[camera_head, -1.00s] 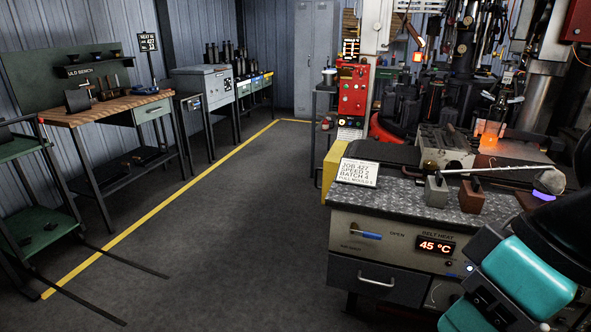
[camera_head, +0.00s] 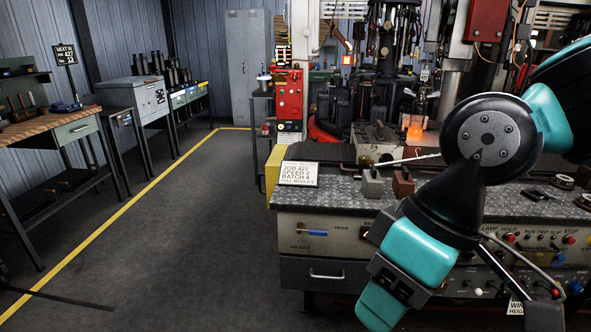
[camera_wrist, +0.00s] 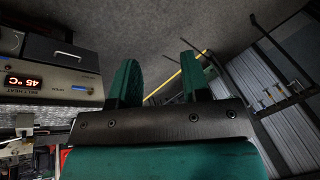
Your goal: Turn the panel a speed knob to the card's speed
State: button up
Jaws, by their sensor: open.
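The white card (camera_head: 299,173), in the head view, stands on the left end of the workbench top and reads job 427, speed 2, batch 4, full moulds. A red panel (camera_head: 289,93) with several buttons stands behind the bench; its labels are too small to read. The bench front panel (camera_head: 515,238) carries several knobs and lamps at the right, partly behind my arm. I cannot tell which one is the speed knob. My gripper (camera_wrist: 158,82) shows in the wrist view with two green fingers apart and nothing between them. My arm hides the middle of the bench front in the head view.
The bench (camera_head: 340,205) has a metal top with a grey block (camera_head: 372,183) and a brown block (camera_head: 403,182). Its drawer (camera_head: 325,272) is shut. Open floor with a yellow line (camera_head: 130,205) lies to the left. The wrist view shows a lit 45 °C display (camera_wrist: 23,81).

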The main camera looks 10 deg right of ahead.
aim_at(501, 256)
jog(key=k, duration=0.5)
jog(key=z, duration=0.9)
jog(key=i, duration=0.4)
jog(key=z, duration=0.85)
